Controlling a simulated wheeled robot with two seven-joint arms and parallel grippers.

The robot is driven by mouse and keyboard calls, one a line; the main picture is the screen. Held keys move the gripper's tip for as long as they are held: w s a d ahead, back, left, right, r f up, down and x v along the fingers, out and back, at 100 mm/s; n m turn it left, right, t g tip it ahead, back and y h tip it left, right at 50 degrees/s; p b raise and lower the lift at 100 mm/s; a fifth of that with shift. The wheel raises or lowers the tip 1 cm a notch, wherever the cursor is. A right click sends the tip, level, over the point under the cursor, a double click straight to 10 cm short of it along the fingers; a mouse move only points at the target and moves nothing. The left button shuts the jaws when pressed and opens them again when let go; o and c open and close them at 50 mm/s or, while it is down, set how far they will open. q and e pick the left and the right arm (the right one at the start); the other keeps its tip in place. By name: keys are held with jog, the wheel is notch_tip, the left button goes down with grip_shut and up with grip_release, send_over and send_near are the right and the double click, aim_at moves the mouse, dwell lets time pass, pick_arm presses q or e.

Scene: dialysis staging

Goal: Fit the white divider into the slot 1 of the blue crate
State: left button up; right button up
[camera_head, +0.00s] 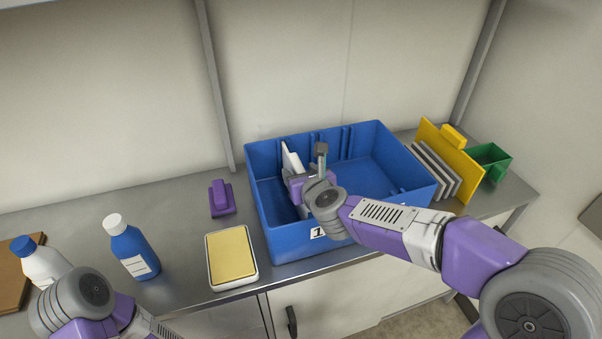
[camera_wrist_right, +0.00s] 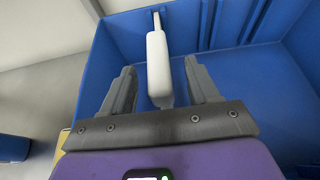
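The blue crate (camera_head: 283,238) stands on the steel counter, with ribs on its inner back wall and a label reading 1 (camera_head: 317,232) on its front wall. The white divider (camera_head: 291,160) is upright in the crate's left part, its far end at the back wall. Whether it is fully seated in slot 1 is hidden. My right gripper (camera_head: 297,182) is inside the crate at the divider. In the right wrist view the gripper (camera_wrist_right: 162,88) is open, with gaps between its fingers and the divider's thick white grip (camera_wrist_right: 158,65). My left gripper is out of view.
Left of the crate are a purple object (camera_head: 221,198), a yellow-topped tray (camera_head: 231,257), a blue bottle (camera_head: 131,247) and a white bottle (camera_head: 42,262). Right of it stand grey panels (camera_head: 437,170), a yellow panel (camera_head: 455,160) and a green bin (camera_head: 491,160). The crate's right part is empty.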

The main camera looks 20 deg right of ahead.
jog(key=shift+s, duration=0.1)
jog(key=p+v, duration=0.2)
jog(key=v, duration=0.4)
jog(key=shift+s+r, duration=0.3)
jog(key=shift+s, duration=0.35)
jog(key=shift+r, duration=0.1)
